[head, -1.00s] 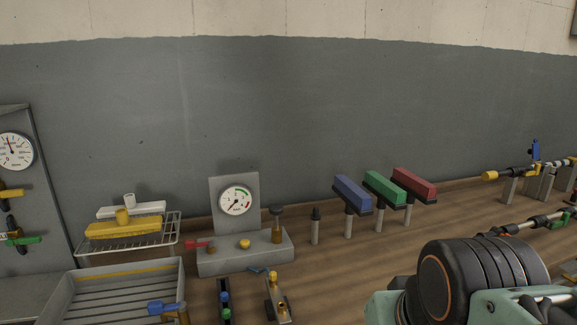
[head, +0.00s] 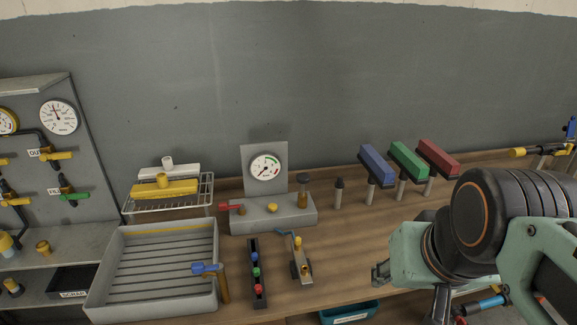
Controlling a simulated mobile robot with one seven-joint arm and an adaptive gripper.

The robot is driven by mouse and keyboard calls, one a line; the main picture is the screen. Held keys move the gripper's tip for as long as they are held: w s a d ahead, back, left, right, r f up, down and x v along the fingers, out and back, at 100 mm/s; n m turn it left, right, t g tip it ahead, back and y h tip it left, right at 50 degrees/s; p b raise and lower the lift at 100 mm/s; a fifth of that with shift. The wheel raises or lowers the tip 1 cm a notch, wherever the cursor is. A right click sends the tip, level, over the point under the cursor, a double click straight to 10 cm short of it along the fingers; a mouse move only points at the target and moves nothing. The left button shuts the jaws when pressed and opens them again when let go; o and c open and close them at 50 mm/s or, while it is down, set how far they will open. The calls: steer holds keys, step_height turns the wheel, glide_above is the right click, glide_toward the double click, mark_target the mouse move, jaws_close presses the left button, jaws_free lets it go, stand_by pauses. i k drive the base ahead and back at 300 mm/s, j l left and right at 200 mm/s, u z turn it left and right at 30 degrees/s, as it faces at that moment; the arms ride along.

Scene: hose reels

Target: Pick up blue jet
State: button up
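A narrow black rack (head: 260,293) lies on the wooden bench, in front of the gauge stand. It holds small coloured pieces in a row: blue, green and red. The small blue piece (head: 255,257), which looks like the blue jet, sits near the rack's far end, just above the green one. My arm crosses the lower right of the head view, well to the right of the rack.
A brass fitting (head: 298,262) stands right of the rack. The gauge stand (head: 275,215) is behind. A teal bin (head: 349,313) is below the bench front.

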mark_target(254, 256)
steer(key=l+u, duration=0.15)
steer(key=u, duration=0.9)
steer(key=i+l, duration=0.05)
